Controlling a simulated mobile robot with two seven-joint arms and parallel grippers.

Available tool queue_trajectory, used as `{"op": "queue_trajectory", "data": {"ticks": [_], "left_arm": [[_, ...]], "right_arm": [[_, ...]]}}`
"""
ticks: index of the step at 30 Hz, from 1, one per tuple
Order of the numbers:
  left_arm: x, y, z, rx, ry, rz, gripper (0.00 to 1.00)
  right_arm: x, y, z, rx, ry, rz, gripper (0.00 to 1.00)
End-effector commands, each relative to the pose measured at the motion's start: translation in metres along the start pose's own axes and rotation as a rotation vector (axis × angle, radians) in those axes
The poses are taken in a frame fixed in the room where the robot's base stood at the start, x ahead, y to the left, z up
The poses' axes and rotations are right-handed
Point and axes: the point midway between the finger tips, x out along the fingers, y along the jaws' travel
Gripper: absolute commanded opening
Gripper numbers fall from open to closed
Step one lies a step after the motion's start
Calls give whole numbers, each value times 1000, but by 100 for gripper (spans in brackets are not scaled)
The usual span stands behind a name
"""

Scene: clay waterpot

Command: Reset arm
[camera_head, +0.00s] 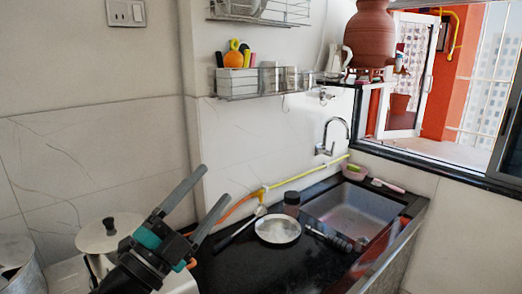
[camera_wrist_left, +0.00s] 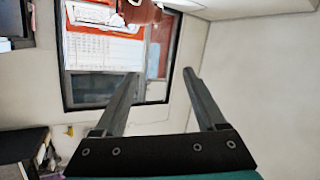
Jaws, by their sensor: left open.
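My left gripper (camera_head: 200,204) is in the lower left of the head view, raised in front of the counter. Its two grey fingers are spread apart with nothing between them. In the left wrist view the same open fingers (camera_wrist_left: 163,84) point toward the window and wall, and touch nothing. The clay waterpot (camera_head: 370,38) stands upright on the ledge at the upper right of the head view, well away from the gripper. Part of a reddish-brown pot (camera_wrist_left: 140,12) shows at the top of the left wrist view. My right gripper is not in view.
The black counter (camera_head: 240,268) holds a steel plate (camera_head: 277,229), a dark jar (camera_head: 291,204) and a ladle. The sink (camera_head: 349,212) and tap (camera_head: 334,135) are at the right. A lidded pot (camera_head: 108,234) is close to my left arm. A wall rack (camera_head: 255,92) hangs above.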

Motion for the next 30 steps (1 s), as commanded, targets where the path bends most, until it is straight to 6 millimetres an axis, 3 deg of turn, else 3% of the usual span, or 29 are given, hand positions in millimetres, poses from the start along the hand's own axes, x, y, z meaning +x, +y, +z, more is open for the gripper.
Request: {"op": "queue_trajectory", "data": {"ticks": [4,7,10,14,17,21,29,30], "left_arm": [[-33,11,44,-216,-308,-74,73],[-66,31,72,-348,-530,-79,73],[-107,61,93,-477,-755,-48,73],[-171,108,102,-635,-1043,42,73],[-222,145,93,-748,-1249,149,73],[-282,183,63,-875,-1470,312,73],[-364,221,-10,-1055,-1740,622,73],[-369,231,-7,-1056,-1750,637,73]], "right_arm": [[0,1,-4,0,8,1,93],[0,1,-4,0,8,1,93],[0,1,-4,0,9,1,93],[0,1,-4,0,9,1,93],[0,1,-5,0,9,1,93],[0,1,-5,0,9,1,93],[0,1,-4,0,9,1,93],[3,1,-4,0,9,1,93]]}}
